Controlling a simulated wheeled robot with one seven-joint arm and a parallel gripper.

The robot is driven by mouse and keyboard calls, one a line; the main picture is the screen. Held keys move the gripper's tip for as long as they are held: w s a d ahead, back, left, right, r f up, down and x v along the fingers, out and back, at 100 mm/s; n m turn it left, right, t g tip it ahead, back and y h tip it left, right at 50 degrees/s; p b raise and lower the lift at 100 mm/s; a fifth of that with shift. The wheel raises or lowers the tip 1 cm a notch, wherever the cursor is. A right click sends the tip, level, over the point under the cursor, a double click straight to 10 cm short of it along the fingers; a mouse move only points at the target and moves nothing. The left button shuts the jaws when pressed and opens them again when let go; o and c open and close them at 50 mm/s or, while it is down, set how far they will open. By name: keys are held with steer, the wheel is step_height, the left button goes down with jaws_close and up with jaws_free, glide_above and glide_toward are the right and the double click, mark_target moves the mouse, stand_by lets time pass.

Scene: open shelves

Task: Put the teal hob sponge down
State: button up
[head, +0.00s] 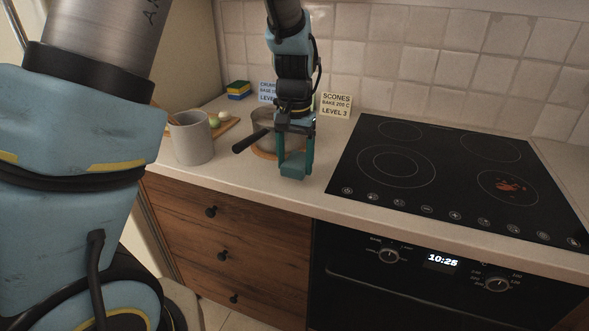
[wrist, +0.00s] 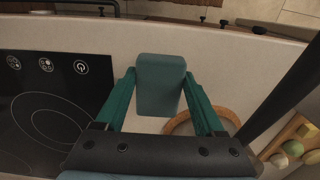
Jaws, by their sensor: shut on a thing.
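The teal hob sponge (head: 293,169) is held between the two teal fingers of my gripper (head: 295,157), over the counter strip left of the hob. It also shows in the wrist view (wrist: 160,88), gripped at both sides by the fingertips (wrist: 159,78). I cannot tell whether its underside touches the counter (head: 240,170). The black hob (head: 440,170) lies to the right, with a red-orange stain (head: 508,187) on its right burner.
A pan (head: 262,122) on a round wooden board stands just behind my gripper, its dark handle pointing left. A grey crock (head: 191,140), a board with vegetables, a blue-yellow sponge (head: 238,90) and two cards, one reading SCONES (head: 335,106), are nearby. Bare counter lies near the front edge.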

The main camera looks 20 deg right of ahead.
mark_target(295, 163)
steer(key=shift+f, duration=1.55)
steer(key=shift+f, duration=0.15)
steer(key=o, duration=1.4)
steer(key=shift+o, duration=0.2)
step_height(295, 163, up, 12)
steer(key=shift+r+b, duration=0.2)
steer(key=shift+b, duration=0.55)
